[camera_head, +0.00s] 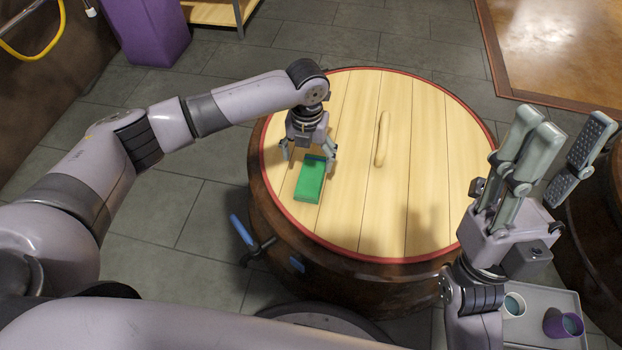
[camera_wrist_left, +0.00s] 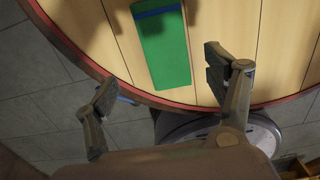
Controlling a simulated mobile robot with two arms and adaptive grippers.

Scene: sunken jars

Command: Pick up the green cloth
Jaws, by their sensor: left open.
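The green cloth (camera_head: 309,183) is a small folded rectangle with a blue band at one end. It lies flat on the round wooden barrel lid (camera_head: 350,215), near the lid's left side. My left gripper (camera_head: 308,157) is over the lid at the cloth's far, blue-banded end, fingers spread and pointing down. In the left wrist view, the cloth (camera_wrist_left: 164,50) lies beyond the two parted fingers (camera_wrist_left: 160,95), with nothing between them. Whether the fingers touch the lid cannot be told. My right gripper (camera_head: 560,150) is raised at the right, fingers up, wide apart and empty.
A light wooden handle (camera_head: 382,138) stands on the lid, right of the cloth. A blue-handled tap (camera_head: 243,232) sticks out of the barrel's left side. A grey tray (camera_head: 545,302) with a purple cup (camera_head: 563,325) and another cup is at the lower right.

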